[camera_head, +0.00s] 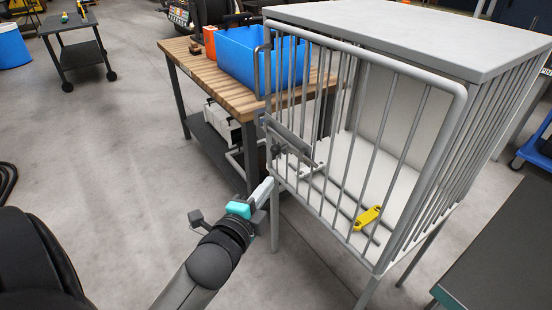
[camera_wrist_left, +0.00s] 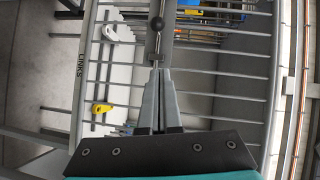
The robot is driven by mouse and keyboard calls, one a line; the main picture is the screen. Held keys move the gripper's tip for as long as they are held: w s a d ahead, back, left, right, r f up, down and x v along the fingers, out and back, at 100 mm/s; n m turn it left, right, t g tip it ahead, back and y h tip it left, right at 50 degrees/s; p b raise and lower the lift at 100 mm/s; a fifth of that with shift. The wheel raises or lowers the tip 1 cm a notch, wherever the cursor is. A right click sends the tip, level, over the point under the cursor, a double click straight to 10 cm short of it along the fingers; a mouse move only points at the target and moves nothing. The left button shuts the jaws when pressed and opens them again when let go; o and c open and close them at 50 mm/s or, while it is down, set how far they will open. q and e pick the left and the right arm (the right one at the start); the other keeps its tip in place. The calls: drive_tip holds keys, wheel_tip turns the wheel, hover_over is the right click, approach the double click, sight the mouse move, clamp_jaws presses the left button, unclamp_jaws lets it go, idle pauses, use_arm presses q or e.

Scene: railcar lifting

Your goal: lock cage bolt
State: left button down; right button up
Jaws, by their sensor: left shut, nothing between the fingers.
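The grey cage (camera_head: 461,95) has a barred door, closed or nearly so, facing me. The cage bolt (camera_head: 291,140) is a grey plate and rod at the door's left edge in the head view. In the left wrist view the bolt (camera_wrist_left: 156,38) is a dark bar with a round knob, straight ahead of the fingertips. My left gripper (camera_head: 267,188) is shut and empty, just below and left of the bolt. Its fingers (camera_wrist_left: 159,75) point at the bolt's near end; I cannot tell whether they touch. The bolt's seating is unclear. My right gripper is out of view.
A yellow part (camera_head: 368,217) lies inside the cage. A wooden workbench (camera_head: 205,85) with a blue bin (camera_head: 262,57) stands behind and left of the cage. A dark surface (camera_head: 500,262) is at the lower right.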

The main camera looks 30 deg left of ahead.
use_arm(q)
drive_tip(key=a+b+x, duration=0.2)
drive_tip(key=b+x, duration=0.2)
drive_tip(key=x, duration=0.8)
drive_tip(key=shift+a+f, duration=0.2)
drive_tip(key=shift+a, duration=0.15)
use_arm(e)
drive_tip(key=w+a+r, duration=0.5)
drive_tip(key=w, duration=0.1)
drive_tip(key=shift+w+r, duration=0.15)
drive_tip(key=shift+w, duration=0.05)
use_arm(q)
drive_tip(key=shift+a, duration=0.1)
drive_tip(key=shift+w+a+r+p, duration=0.1)
drive_tip(key=shift+w+a+p, duration=0.25)
drive_tip(key=shift+a, duration=0.4)
drive_tip(key=shift+w+a+f+p, duration=0.1)
drive_tip(key=shift+w+a+p, duration=0.2)
drive_tip(key=shift+a, duration=0.45)
drive_tip(key=shift+w+a+r+p, duration=0.1)
drive_tip(key=shift+w+a+p, duration=0.2)
drive_tip(key=shift+a, duration=0.5)
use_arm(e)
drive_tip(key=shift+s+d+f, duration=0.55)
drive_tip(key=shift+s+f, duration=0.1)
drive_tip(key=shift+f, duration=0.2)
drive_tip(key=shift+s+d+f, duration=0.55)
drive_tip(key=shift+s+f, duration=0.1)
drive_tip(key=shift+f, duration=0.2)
